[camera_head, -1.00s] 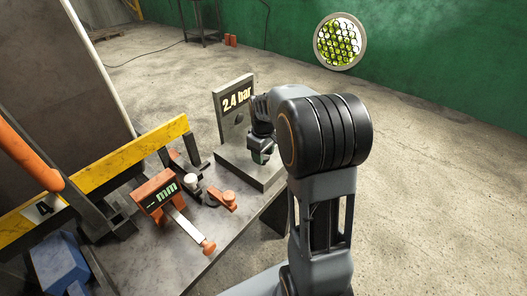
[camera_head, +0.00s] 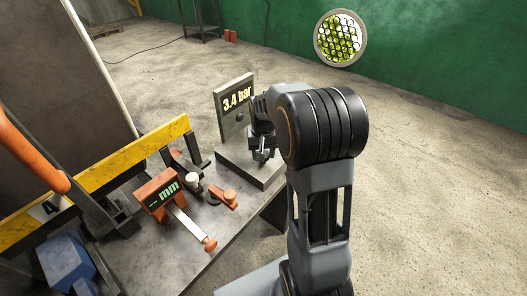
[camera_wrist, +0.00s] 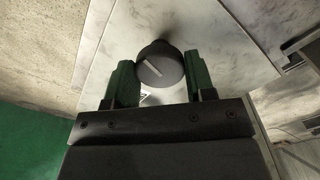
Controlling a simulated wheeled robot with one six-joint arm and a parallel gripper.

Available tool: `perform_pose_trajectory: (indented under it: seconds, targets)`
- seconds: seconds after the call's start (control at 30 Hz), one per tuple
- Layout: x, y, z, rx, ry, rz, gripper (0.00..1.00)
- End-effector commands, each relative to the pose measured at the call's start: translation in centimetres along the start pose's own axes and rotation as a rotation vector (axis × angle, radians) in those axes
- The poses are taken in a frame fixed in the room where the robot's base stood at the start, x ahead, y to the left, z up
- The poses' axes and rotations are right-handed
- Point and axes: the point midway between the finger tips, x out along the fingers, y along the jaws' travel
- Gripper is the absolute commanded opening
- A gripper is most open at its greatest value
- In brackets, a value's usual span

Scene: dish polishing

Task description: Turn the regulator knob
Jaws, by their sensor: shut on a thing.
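The regulator is a grey stand with an upright panel (camera_head: 228,95) that reads "3.4 bar" in the head view. The regulator knob (camera_wrist: 158,64) is dark and round with a pale pointer line, and shows in the wrist view on a light marbled face. My gripper (camera_wrist: 160,80) has its green fingers on both sides of the knob, shut on it. In the head view my gripper (camera_head: 262,150) is in front of the panel, over the stand's base, and the knob is hidden or too small to make out there.
An orange caliper with an "mm" display (camera_head: 159,192) and an orange-handled part (camera_head: 223,198) lie on the grey table (camera_head: 165,256). A yellow bar marked "4" (camera_head: 105,185) and a blue block (camera_head: 64,262) are at the left. Open floor lies right of the table.

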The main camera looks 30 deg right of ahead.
Motion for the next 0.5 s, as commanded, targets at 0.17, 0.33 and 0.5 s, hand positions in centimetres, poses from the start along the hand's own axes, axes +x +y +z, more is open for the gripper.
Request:
perform_pose_trajectory:
  seconds: [0.17,0.33,0.5]
  targets:
    - [-0.13,-0.03,-0.09,0.049,0.004,-0.001,0.26]
    - [-0.12,-0.04,-0.09,0.069,0.004,-0.001,0.26]
    - [-0.12,-0.04,-0.10,0.073,0.004,-0.001,0.26]
